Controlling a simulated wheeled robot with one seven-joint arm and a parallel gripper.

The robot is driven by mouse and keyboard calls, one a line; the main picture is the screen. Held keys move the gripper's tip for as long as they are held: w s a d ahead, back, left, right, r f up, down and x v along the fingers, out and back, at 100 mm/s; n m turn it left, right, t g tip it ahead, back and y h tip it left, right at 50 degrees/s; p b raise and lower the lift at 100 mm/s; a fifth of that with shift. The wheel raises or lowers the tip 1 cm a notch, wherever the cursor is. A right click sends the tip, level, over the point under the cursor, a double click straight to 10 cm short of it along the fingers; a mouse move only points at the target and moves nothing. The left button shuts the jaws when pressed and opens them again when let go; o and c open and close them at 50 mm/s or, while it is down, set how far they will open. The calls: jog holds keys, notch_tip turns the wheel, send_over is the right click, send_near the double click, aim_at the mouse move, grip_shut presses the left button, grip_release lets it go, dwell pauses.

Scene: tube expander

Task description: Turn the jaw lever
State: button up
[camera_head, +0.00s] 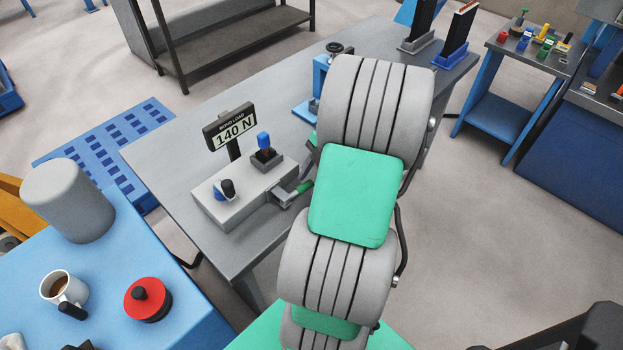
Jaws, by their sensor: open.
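A light grey box-shaped device (243,198), which looks like the tube expander, sits on the grey table. A short lever with a green grip (304,187) sticks out at its right end, beside a grey metal fitting (284,198). A blue-capped upright lever (264,142) stands on a dark block at its back. A black knob with a blue part (227,188) is on its top left. I cannot tell for sure which one is the jaw lever. My arm rises through the middle, close to the green grip. My gripper is not visible; my arm may hide it.
A display reading 140 N (231,129) stands behind the device. A blue stand (318,85) is partly hidden by my arm. The blue table (112,241) at left holds a grey cylinder (68,201), a mug (62,288) and a red round object (148,299). The grey table (180,150) is bare left of the device.

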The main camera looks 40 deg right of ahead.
grip_shut()
dwell(0.3)
dwell(1.1)
